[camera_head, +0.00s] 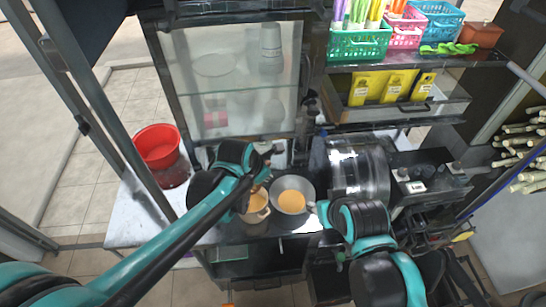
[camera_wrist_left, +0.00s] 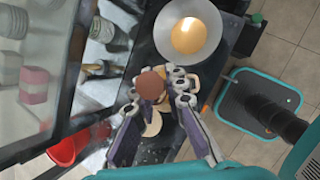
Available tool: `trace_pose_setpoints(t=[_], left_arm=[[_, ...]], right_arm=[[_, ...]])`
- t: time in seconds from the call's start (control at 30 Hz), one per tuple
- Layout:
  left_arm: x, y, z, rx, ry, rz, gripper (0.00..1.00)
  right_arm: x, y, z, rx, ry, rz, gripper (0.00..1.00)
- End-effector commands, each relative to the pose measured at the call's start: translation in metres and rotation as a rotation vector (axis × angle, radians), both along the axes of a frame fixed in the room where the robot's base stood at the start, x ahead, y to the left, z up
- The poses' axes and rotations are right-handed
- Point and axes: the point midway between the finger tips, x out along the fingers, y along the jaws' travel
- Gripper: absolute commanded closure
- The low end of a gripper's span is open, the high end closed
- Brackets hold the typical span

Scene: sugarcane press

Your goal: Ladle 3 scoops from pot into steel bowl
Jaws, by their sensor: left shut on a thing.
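The pot (camera_head: 257,215) is tan and holds orange-brown liquid; my left arm partly covers it in the head view. The steel bowl (camera_head: 306,187) stands just right of it with a pool of orange liquid inside. The bowl also shows at the top of the left wrist view (camera_wrist_left: 168,22). My left gripper (camera_head: 264,163) is above and behind the pot. In the left wrist view it is shut on the ladle (camera_wrist_left: 151,87), whose round brown end shows between the fingers; the scoop is hard to make out. My right gripper (camera_head: 318,209) is by the bowl's right rim, its fingers mostly hidden.
A red bucket (camera_head: 158,145) stands at the left on the pale counter (camera_head: 135,215). A glass cabinet (camera_head: 235,80) rises behind the pot. A metal press drum (camera_head: 358,172) stands right of the bowl. Shelves with coloured baskets (camera_head: 358,45) are above.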

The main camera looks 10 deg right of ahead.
Motion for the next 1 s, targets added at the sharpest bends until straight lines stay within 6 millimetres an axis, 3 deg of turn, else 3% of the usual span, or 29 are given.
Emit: trace_pose_setpoints(t=[1.0], left_arm=[[0.026,0.028,-0.093,-0.178,0.171,0.004,1.0]], right_arm=[[-0.001,0.0,-0.075,0.0,0.0,0.0,0.6]])
